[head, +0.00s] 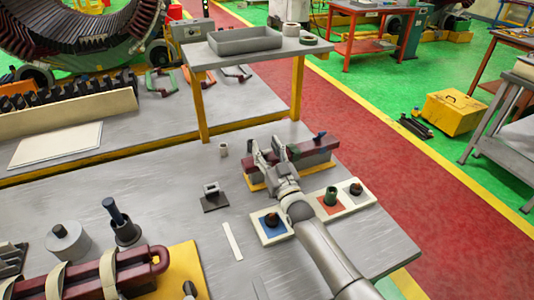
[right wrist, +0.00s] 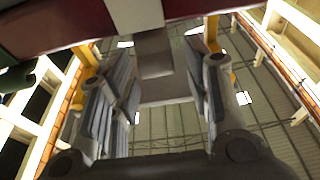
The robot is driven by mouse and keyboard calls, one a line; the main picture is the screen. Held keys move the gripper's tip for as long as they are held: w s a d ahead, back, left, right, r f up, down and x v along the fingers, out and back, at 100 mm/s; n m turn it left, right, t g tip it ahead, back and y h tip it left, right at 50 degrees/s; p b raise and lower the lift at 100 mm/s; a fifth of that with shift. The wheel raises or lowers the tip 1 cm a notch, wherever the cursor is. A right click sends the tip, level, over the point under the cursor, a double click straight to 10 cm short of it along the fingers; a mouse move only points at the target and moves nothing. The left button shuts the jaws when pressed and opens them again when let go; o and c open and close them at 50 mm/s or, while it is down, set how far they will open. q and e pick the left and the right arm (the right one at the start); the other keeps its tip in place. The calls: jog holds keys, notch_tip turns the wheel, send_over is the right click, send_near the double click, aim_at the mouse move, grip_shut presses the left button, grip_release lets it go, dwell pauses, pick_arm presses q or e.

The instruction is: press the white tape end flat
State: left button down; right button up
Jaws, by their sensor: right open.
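A greyish tape end (right wrist: 155,55) hangs from the band toward the space between the open fingers (right wrist: 165,95). Whether the fingers touch it I cannot tell. In the head view the gripper hides the tape end. My left gripper is out of view.
A loose white strip (head: 233,241) lies flat on the grey table. A small grey block on a dark base (head: 214,197) stands left of my arm. A raised shelf (head: 258,52) stands behind.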

notch_tip(320, 180, up, 8)
jog(key=shift+r, duration=0.2)
